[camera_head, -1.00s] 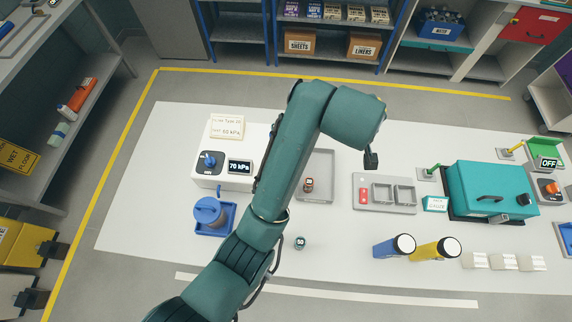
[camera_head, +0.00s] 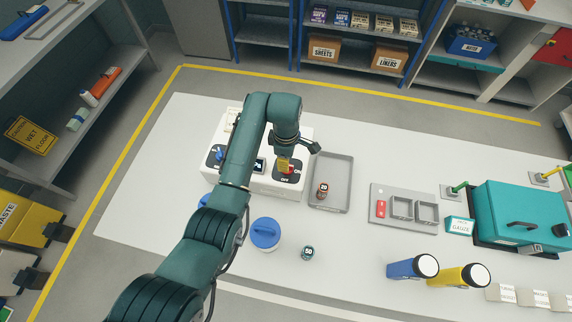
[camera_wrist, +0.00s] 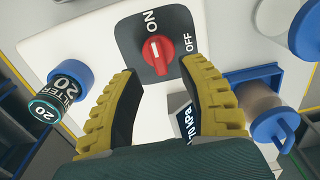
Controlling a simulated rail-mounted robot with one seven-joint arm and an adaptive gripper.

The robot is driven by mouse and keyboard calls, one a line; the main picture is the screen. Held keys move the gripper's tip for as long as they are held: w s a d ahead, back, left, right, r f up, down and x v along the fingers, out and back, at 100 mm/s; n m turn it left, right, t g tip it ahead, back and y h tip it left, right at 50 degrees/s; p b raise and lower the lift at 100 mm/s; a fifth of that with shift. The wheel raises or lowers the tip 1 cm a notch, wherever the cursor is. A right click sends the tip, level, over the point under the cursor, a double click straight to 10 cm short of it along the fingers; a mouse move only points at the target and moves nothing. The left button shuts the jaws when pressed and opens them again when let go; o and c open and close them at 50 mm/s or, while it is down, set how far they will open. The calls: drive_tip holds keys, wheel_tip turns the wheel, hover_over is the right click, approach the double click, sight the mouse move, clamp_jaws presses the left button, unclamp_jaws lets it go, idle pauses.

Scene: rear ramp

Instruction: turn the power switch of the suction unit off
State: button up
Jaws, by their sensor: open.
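The suction unit (camera_head: 240,181) is a white box at the back left of the table, with a display that reads 70 kPa in the wrist view (camera_wrist: 187,122). Its power switch is a red round knob on a dark plate, seen in the wrist view (camera_wrist: 155,53) with ON above and OFF to the right.
A blue knob (camera_head: 218,155) is at the unit's left. A grey tray (camera_head: 340,165) holding a small jar stands close right. A blue round lid (camera_head: 265,233) is in front. In the wrist view, a blue-capped filter 20 (camera_wrist: 60,98) is at left.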

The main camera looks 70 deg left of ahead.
drive_tip(key=shift+f, duration=1.95)
clamp_jaws()
